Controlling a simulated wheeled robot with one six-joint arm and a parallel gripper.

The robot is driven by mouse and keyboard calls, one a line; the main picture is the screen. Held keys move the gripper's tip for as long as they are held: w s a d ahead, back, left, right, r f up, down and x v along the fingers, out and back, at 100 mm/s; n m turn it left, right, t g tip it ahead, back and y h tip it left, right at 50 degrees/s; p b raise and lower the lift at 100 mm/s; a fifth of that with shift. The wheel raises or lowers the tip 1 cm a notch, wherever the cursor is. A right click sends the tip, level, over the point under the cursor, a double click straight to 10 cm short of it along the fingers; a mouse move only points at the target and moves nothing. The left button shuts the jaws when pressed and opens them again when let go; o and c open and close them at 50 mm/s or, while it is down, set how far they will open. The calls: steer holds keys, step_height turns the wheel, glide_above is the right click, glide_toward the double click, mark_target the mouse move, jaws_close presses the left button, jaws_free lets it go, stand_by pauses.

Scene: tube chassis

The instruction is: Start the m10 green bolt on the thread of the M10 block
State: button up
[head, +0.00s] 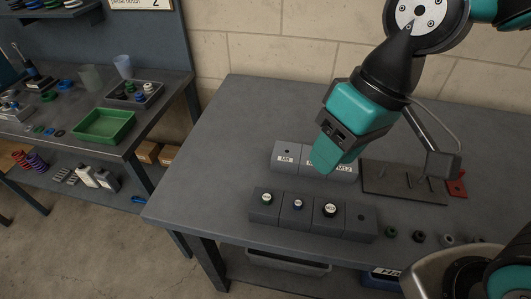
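Three grey blocks stand in a row at the middle of the table. The left one (287,157) is labelled M8 and shows a hole in its top. The M10 block (311,162), in the middle, is mostly hidden behind my gripper, with only the start of its label showing. The right one (344,169) reads M12. My gripper (325,160) points down over the middle of this row. Its fingertips are seen from one side, so its opening and any bolt in it are hidden.
A dark pegged plate (400,183) lies right, with a red piece (457,186). Small dark parts (419,237) lie front right. Table left is clear.

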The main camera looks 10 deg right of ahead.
steer(key=w+a+f+m+h+p, duration=0.2)
steer(key=w+a+f+p, duration=0.2)
steer(key=w+a+p, duration=0.2)
steer(key=m+h+p, duration=0.2)
steer(key=p, duration=0.2)
glide_above(266, 197)
step_height(266, 197, down, 7)
steer(key=shift+d+r, duration=0.15)
steer(key=shift+f, duration=0.65)
step_height(266, 197, down, 7)
steer(key=b, duration=0.5)
steer(key=shift+r+b, duration=0.2)
steer(key=shift+b, duration=0.1)
jaws_close()
steer(key=shift+r+p, duration=2.2)
steer(key=shift+r, duration=0.5)
